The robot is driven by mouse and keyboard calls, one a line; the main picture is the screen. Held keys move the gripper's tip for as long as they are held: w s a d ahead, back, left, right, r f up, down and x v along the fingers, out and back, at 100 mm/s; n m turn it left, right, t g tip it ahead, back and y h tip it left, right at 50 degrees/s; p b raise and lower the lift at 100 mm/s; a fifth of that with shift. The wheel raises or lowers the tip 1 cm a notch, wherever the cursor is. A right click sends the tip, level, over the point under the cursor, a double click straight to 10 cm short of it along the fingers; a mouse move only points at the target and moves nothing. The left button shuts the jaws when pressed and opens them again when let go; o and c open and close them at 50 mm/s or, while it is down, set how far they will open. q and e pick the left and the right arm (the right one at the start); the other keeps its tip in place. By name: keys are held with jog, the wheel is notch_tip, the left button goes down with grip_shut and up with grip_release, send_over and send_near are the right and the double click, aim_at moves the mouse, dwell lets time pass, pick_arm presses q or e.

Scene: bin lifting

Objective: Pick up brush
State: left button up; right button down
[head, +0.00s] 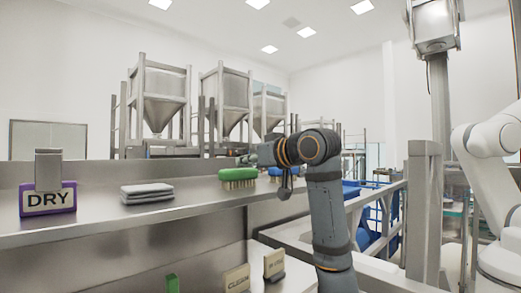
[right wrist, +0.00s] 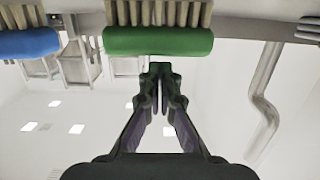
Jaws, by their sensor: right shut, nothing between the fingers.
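A green brush (head: 238,175) with tan bristles rests bristles down on the steel shelf (head: 100,222). It also shows upside down in the right wrist view (right wrist: 158,42). A blue brush (head: 274,172) stands to its right, partly hidden by my right arm; it also shows in the right wrist view (right wrist: 28,43). My right gripper (head: 246,158) is shut and empty, just above and behind the green brush in the head view. In the right wrist view its fingertips (right wrist: 160,72) point at the green brush's body; I cannot tell whether they touch. My left gripper is not in view.
A purple DRY sign holder (head: 48,203) and folded grey cloths (head: 147,193) stand on the shelf to the left. Small signs (head: 236,278) are below the shelf. Metal hoppers (head: 160,98) stand behind. The shelf between cloths and green brush is clear.

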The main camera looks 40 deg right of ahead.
jog(key=shift+w+r+p, duration=0.3)
jog(key=shift+w+p, duration=0.05)
jog(key=shift+w, duration=0.4)
jog(key=shift+f, duration=0.25)
jog(key=shift+s+f, duration=0.1)
jog(key=shift+f, duration=0.6)
jog(key=shift+a, duration=0.1)
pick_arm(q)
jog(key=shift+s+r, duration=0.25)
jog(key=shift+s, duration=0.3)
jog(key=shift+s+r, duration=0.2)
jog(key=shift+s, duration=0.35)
pick_arm(e)
jog(key=shift+f, duration=0.1)
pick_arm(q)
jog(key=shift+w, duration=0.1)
